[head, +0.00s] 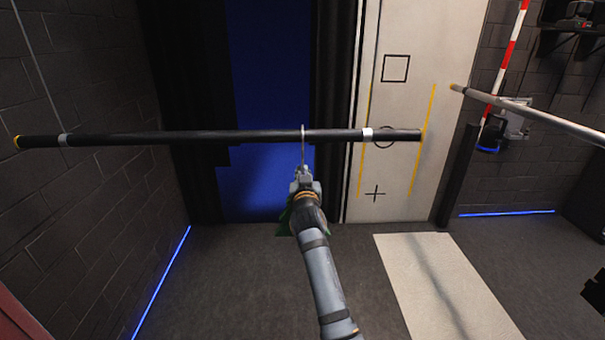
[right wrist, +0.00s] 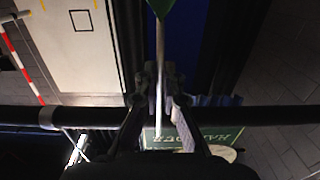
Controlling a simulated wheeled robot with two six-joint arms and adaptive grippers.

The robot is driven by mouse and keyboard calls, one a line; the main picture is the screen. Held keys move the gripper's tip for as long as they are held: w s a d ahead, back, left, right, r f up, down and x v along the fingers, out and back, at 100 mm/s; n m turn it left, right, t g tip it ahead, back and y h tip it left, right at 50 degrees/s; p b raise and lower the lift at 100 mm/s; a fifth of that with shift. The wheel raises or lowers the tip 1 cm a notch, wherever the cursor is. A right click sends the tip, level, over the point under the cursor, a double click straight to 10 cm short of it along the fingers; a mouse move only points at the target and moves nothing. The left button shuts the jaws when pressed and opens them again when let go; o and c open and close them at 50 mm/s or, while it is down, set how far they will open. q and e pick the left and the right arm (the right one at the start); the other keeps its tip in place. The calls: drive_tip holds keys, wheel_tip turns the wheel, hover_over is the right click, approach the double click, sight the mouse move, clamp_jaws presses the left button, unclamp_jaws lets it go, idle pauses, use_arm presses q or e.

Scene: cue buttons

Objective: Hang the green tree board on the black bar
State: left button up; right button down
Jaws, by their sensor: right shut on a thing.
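The black bar (head: 220,137) runs level across the head view, and it also crosses the right wrist view (right wrist: 270,115). My right gripper (head: 303,176) is just below the bar and shut on the thin pale hook rod (head: 303,150) of the green tree board (head: 284,222). The rod passes in front of the bar, its top slightly above the bar's upper edge. I cannot tell whether it rests on it. The board is mostly hidden behind my gripper and arm; its green tip (right wrist: 166,8) shows in the right wrist view.
A cream panel (head: 400,80) with square, circle and cross marks stands behind the bar's right end. Another pole (head: 540,115) and a red-white pole (head: 505,65) are at right. A green lettered sign (right wrist: 205,142) shows in the right wrist view.

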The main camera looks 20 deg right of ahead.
drive_tip(key=shift+d+r, duration=0.15)
drive_tip(key=shift+r, duration=0.05)
drive_tip(key=c, duration=1.4)
unclamp_jaws()
drive_tip(key=shift+s, duration=0.2)
drive_tip(key=shift+o, duration=0.9)
drive_tip(key=shift+w+f, duration=0.1)
drive_tip(key=shift+f, duration=0.25)
drive_tip(key=o, duration=0.3)
drive_tip(key=shift+r, duration=0.1)
drive_tip(key=shift+r, duration=0.1)
